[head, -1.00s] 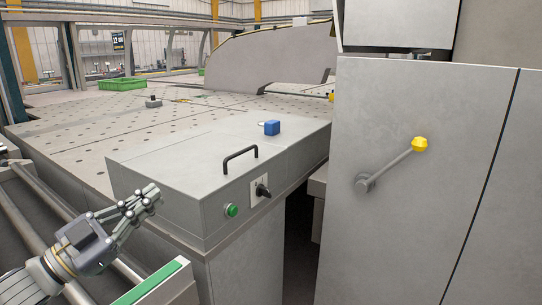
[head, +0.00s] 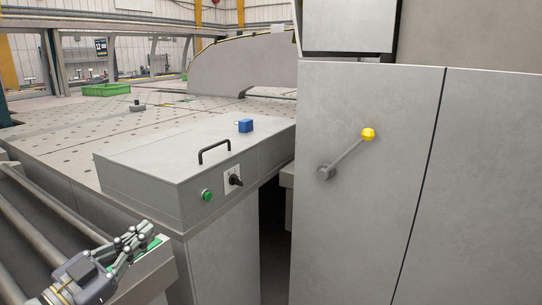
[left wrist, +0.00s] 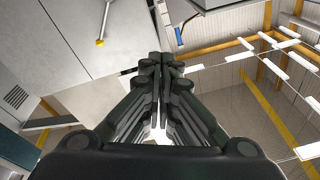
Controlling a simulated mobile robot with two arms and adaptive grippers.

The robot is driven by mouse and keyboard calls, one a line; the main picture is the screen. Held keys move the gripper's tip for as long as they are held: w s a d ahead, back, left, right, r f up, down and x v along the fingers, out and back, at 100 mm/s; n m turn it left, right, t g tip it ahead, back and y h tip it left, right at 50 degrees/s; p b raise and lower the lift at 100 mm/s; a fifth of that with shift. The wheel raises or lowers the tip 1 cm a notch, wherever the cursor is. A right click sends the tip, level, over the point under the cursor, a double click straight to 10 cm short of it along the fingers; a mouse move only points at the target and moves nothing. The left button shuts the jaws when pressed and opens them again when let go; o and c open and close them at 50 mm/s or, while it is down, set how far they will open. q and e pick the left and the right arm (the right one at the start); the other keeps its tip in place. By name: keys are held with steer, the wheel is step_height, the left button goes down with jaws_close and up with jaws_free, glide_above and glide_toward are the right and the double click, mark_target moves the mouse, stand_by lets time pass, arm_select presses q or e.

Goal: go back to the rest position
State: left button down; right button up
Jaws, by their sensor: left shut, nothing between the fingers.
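My left gripper (head: 136,238) is at the lower left of the head view, in front of the grey control box and low beside the rollers. Its fingers are together with nothing between them. In the left wrist view the closed fingers (left wrist: 160,75) point toward the upper part of the machine and the ceiling. My right gripper is in neither view.
The grey box (head: 140,160) carries a black handle (head: 214,150), green button (head: 207,195), black rotary switch (head: 235,180) and blue block (head: 245,126). A yellow-knobbed lever (head: 345,154) is on the cabinet at right. Rollers (head: 45,215) lie left. A green crate (head: 106,90) sits on the perforated table.

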arm_select(q)
steer(key=s+d+f+n+g+y, duration=0.1)
steer(key=s+f+n+g+y, duration=0.2)
steer(key=f, duration=0.8)
steer(key=s+d+f+n+g+y, duration=0.1)
steer(key=s+f+n+g+y, duration=0.2)
steer(key=f, duration=0.8)
steer(key=s+d+f+n+g+y, duration=0.15)
steer(key=s+f+g, duration=0.25)
steer(key=s+f, duration=0.55)
steer(key=s+d+f+n+g+y, duration=0.15)
steer(key=s+f+g, duration=0.25)
steer(key=s, duration=1)
step_height(320, 180, down, 26)
steer(key=s+m+g, duration=0.1)
steer(key=s+a+f+g, duration=0.1)
steer(key=s+a+f, duration=0.1)
steer(key=s+f, duration=1.3)
steer(key=shift+s+a+f+y, duration=0.3)
steer(key=shift+s+a, duration=0.05)
steer(key=shift+s, duration=0.65)
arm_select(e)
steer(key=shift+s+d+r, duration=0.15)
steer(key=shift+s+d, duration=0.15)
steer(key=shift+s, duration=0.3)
